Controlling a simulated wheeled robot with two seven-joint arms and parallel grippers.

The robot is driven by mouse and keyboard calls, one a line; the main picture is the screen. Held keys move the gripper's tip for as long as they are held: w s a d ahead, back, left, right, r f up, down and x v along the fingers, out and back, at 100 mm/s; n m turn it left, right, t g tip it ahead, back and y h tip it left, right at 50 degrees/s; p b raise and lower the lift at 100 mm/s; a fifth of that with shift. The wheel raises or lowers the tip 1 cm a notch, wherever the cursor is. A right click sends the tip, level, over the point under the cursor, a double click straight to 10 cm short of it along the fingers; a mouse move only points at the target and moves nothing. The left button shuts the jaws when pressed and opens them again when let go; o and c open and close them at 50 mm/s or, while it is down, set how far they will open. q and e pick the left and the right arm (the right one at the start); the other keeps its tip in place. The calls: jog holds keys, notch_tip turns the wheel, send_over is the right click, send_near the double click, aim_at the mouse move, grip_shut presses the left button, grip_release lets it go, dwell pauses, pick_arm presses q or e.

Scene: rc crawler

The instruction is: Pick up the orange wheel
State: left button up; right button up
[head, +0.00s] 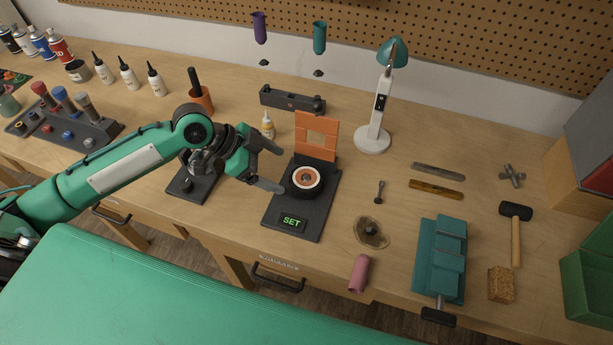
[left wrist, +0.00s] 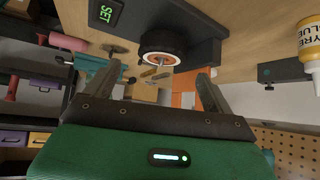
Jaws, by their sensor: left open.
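The orange wheel (head: 306,178) has a black tyre and an orange hub with a pale ring. It sits on a dark stand (head: 285,221) with a green "SET" display and an orange upright plate behind it. In the left wrist view the wheel (left wrist: 161,44) shows above and between my fingers, apart from them. My left gripper (head: 277,168) is open and empty, just left of the wheel, its fingers pointing right toward it. It also shows in the left wrist view (left wrist: 150,95). My right gripper is not in view.
A tyre glue bottle (head: 268,125) stands behind the gripper. A white lamp (head: 374,138) stands at back right. A pink cylinder (head: 359,274), a round disc (head: 371,233) and a teal vise (head: 438,262) lie to the front right. Bench space right of the stand is partly clear.

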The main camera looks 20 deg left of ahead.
aim_at(301, 177)
pick_arm(q)
jog(key=x, duration=0.3)
jog(key=shift+w+f, duration=0.1)
jog(key=shift+w, duration=0.1)
jog(key=shift+d+f+p, duration=0.15)
jog(key=shift+d+p, duration=0.1)
jog(key=shift+p, duration=0.15)
jog(key=p+x, duration=0.2)
jog(key=x, duration=0.2)
jog(key=shift+w+d, duration=0.1)
jog(key=shift+w, duration=0.1)
jog(key=shift+w+d+f, duration=0.1)
jog(key=shift+d+f, duration=0.1)
jog(key=shift+d, duration=0.05)
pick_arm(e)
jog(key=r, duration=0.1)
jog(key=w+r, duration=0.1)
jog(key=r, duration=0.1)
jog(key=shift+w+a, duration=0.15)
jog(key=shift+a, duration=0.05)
pick_arm(q)
jog(key=c, duration=0.8)
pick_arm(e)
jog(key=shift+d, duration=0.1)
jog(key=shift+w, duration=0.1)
